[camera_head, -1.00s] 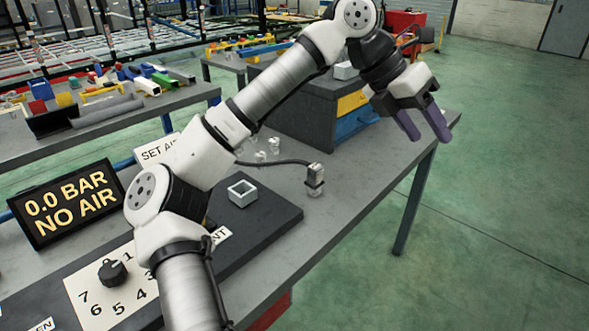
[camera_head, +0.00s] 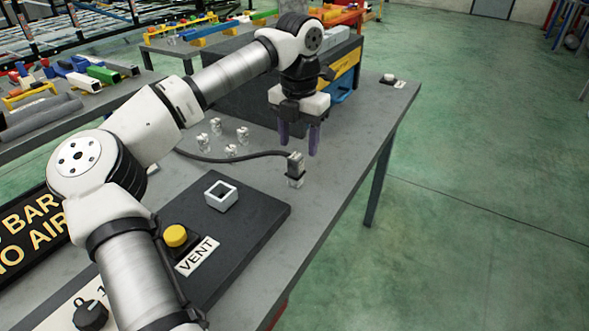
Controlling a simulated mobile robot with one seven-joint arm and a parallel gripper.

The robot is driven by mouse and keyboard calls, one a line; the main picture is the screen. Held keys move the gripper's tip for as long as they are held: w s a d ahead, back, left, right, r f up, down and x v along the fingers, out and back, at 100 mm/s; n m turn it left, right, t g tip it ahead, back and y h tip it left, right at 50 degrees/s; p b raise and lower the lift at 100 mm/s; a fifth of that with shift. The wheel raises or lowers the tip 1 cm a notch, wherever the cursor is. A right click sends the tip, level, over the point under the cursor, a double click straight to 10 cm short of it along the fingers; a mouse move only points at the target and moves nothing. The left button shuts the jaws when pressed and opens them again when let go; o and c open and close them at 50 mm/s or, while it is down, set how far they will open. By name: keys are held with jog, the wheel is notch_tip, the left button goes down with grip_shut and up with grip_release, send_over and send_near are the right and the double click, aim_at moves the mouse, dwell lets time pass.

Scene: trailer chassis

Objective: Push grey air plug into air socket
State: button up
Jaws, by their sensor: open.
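The grey plug (camera_head: 295,164) stands upright at the end of a dark hose (camera_head: 235,158), on a small clear-white holder near the table's right side. My gripper (camera_head: 299,141) points down with its two purple fingers apart and empty. In the picture its fingertips are just above the plug; they look apart from it, and the exact gap in depth is unclear. A white square frame (camera_head: 221,196), which may be the air socket, sits on the dark board (camera_head: 255,222), left of and nearer than the plug.
Several small clear-white fittings (camera_head: 216,127) stand behind the hose. A yellow button (camera_head: 175,236) and a VENT label (camera_head: 197,256) are on the board. A dark cabinet (camera_head: 225,88) stands behind.

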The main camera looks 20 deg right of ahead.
aim_at(295, 156)
jog(key=f, duration=0.2)
jog(key=f+p, duration=0.1)
jog(key=a+f, duration=0.1)
jog(key=f, duration=0.1)
jog(key=shift+s+f, duration=0.15)
jog(key=shift+f, duration=0.15)
jog(key=shift+d+f, duration=0.1)
jog(key=shift+f, duration=0.35)
jog(key=c, duration=1.1)
jog(key=shift+r, duration=0.1)
jog(key=shift+c, duration=0.2)
